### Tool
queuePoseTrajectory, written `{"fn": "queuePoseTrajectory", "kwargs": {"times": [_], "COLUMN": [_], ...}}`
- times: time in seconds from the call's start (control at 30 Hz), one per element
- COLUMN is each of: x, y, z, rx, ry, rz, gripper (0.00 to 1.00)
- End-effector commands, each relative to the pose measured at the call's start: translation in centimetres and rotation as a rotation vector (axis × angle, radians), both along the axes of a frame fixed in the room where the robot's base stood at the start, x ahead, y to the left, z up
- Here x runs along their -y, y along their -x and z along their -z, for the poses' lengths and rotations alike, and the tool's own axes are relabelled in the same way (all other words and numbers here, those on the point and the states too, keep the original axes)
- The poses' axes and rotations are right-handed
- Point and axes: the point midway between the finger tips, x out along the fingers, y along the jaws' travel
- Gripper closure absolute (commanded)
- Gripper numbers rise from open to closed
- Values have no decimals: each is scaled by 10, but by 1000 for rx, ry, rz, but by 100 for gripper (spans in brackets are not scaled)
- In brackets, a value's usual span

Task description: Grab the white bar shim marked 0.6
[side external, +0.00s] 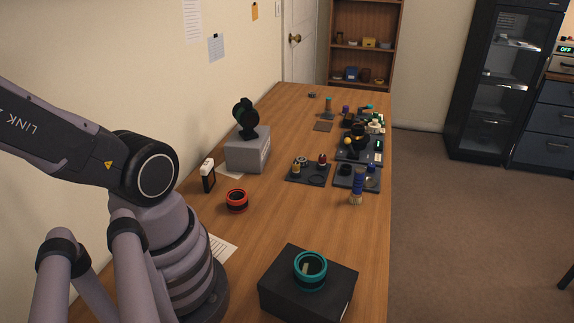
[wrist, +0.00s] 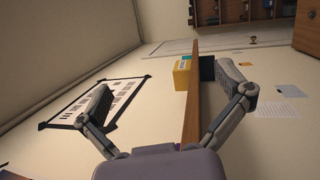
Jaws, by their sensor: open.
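I cannot pick out a bar shim marked 0.6 in either view, and no such marking is legible. A small pale piece (side external: 306,268) shows inside the teal ring (side external: 311,284), which stands on a dark box at the front; I cannot tell what the piece is. My gripper (wrist: 164,78) shows in the wrist view with its two fingers spread wide and nothing between them. It faces the wall and the room, away from the tabletop items. I cannot make out its fingers in the side external view.
The dark box (side external: 280,292) stands at the table's front. A red ring (side external: 237,201), a black-and-white upright item (side external: 208,178) and a grey block (side external: 248,154) stand at left. Dark trays (side external: 295,176) with small parts and a blue-handled brush (side external: 357,187) lie right.

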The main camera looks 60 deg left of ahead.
Motion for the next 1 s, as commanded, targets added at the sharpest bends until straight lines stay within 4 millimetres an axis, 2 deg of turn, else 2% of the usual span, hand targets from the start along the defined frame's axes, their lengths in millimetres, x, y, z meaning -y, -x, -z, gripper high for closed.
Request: {"fn": "queuePoseTrajectory", "kwargs": {"times": [0.03, 0.1, 0.3, 0.47, 0.57, 0.6, 0.67, 0.77, 0.87, 1.0], "x": [-13, -21, -34, -30, -19, -15, -14, -26, -44, -69], "y": [-9, -20, -52, -83, -100, -106, -114, -123, -130, -132], "z": [4, 14, 51, 90, 123, 139, 167, 214, 265, 345], "rx": [0, -23, -128, -274, -442, -537, -702, -961, -1229, -1657], "ry": [118, 246, 596, 935, 1120, 1171, 1204, 1137, 1013, 803], "rz": [-8, 2, 52, 143, 230, 268, 315, 356, 401, 538], "gripper": [0, 0, 0, 0, 0, 0, 0, 0, 0, 0]}}
